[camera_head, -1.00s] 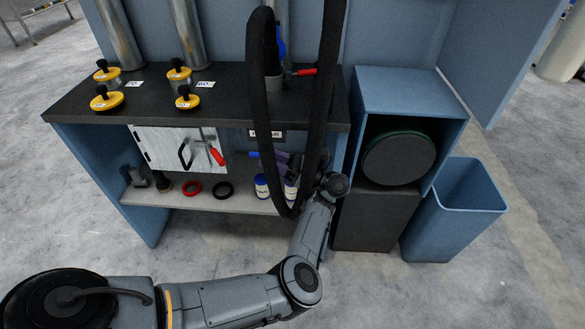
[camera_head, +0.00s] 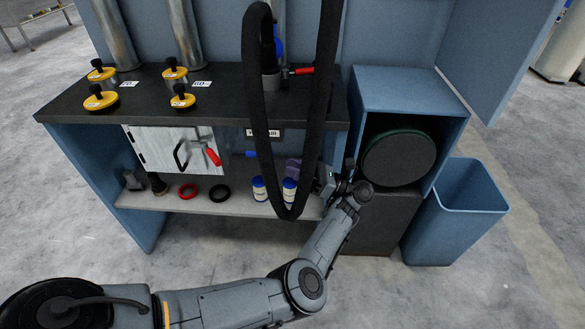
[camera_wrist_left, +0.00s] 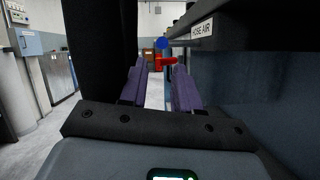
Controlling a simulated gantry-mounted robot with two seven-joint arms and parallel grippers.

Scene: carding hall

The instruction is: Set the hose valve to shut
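The hose valve's blue lever (camera_head: 250,154) sticks out on the bench front, below the label (camera_head: 263,133). In the left wrist view the lever shows as a blue round end (camera_wrist_left: 162,43) ahead, beside the HOSE AIR label (camera_wrist_left: 201,29). Its exact angle is hard to tell. My left gripper (camera_head: 293,169) is to the right of the lever and apart from it, partly behind the hanging black hose. In the left wrist view its purple fingers (camera_wrist_left: 157,75) are spread with nothing between them. My right gripper is not in view.
The black hose (camera_head: 256,100) hangs in a loop before the bench, close to my left gripper. A white door (camera_head: 155,148) carries a red-handled clamp (camera_head: 213,156). White bottles (camera_head: 259,190) and rings stand on the low shelf. A blue bin (camera_head: 455,225) is at the right.

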